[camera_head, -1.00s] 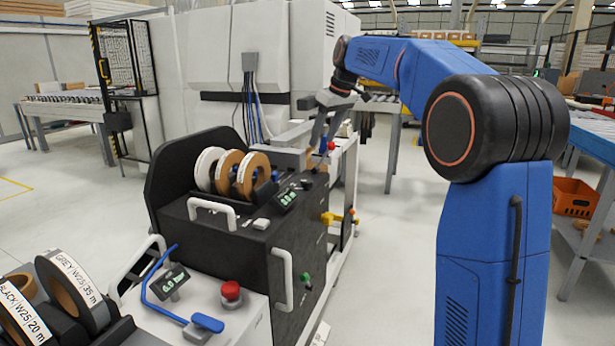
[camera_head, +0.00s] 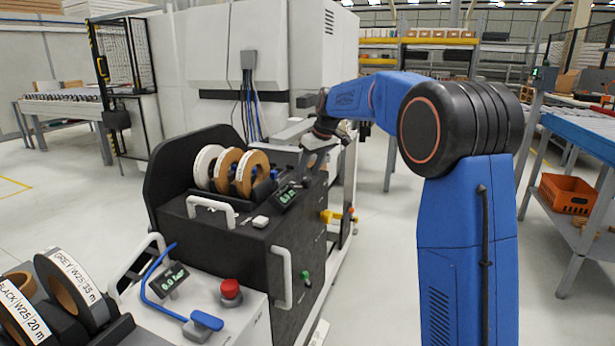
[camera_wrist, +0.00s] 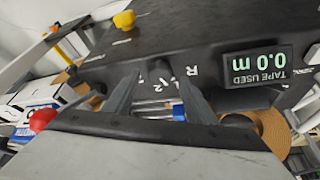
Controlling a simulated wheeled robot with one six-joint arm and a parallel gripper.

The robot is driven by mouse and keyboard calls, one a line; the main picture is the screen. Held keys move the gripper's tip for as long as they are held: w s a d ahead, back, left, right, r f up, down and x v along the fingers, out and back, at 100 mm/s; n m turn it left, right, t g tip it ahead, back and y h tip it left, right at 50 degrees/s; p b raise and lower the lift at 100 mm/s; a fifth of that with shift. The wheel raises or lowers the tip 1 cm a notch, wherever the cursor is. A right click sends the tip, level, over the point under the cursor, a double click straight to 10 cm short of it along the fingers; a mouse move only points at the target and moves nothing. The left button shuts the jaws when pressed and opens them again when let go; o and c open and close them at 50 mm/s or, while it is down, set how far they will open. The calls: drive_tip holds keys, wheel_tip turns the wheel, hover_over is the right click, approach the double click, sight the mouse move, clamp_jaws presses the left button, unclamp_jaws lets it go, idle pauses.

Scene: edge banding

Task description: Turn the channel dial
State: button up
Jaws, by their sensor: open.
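In the wrist view, a small dark knob that looks like the channel dial (camera_wrist: 162,67) sits on the black panel beside the white marks R, 1 and 2. My gripper (camera_wrist: 158,84) is open, its two grey fingers apart on either side of the dial area. I cannot tell whether they touch it. In the head view my gripper (camera_head: 306,165) points down over the black edge-banding unit (camera_head: 245,245), just behind its green-lit display (camera_head: 286,195). The dial is hidden there. The tape-used display (camera_wrist: 257,67) reads 0.0 m, upside down in the wrist view.
Tape rolls (camera_head: 252,174) stand on the unit left of my gripper. A yellow knob (camera_wrist: 124,20) and a red knob (camera_wrist: 42,119) show in the wrist view. A red button (camera_head: 231,289) and blue lever (camera_head: 206,321) are in front.

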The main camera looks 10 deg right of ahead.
drive_tip(key=shift+x, duration=1.05)
drive_tip(key=c, duration=1)
drive_tip(key=shift+c, duration=0.2)
